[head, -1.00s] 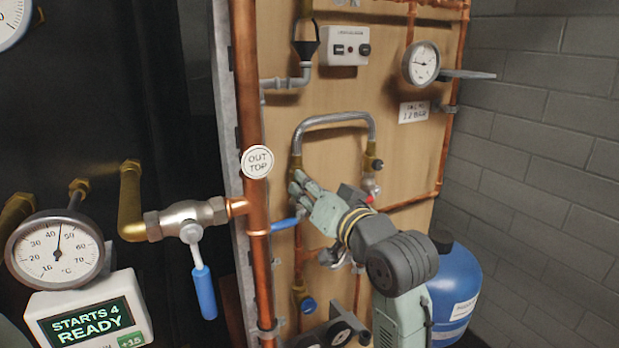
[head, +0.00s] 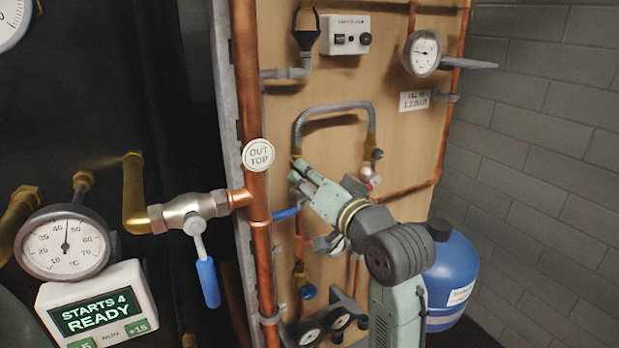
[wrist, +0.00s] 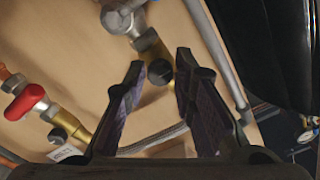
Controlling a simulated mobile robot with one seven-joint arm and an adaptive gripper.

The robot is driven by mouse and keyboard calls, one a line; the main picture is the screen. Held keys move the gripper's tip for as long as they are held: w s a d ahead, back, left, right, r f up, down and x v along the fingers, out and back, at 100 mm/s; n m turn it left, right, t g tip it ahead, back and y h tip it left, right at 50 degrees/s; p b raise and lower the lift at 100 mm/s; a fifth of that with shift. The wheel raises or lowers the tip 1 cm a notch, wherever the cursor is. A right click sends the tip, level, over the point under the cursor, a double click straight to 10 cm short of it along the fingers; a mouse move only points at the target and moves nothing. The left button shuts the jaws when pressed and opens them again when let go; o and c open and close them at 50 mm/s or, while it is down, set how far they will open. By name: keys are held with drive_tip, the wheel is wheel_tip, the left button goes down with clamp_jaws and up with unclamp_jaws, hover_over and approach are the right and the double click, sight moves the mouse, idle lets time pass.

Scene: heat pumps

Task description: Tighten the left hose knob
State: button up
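The braided hose (head: 335,109) arches on the wooden panel, with a brass fitting at each end. In the wrist view, the left hose knob (wrist: 158,72) is a dark round cap on a brass fitting. It lies just beyond and between my two fingertips, and I cannot tell whether they touch it. My gripper (wrist: 164,66) is open and empty. In the head view, my gripper (head: 296,171) is at the hose's left end and hides the left knob. The right hose knob (head: 377,154) also shows in the wrist view (wrist: 58,135).
A red handle (wrist: 26,102) is near the right fitting. A blue-handled lever (head: 285,213) and copper pipe (head: 255,120) stand left of my gripper. A blue tank (head: 450,275) is behind my arm. Gauges (head: 424,53) are mounted around; bare panel lies under the hose arch.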

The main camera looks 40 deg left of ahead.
drive_tip(key=o, duration=0.3)
drive_tip(key=shift+d, duration=0.1)
drive_tip(key=v, duration=0.7)
drive_tip(key=shift+d, duration=0.2)
drive_tip(key=shift+s, duration=0.1)
idle(0.3)
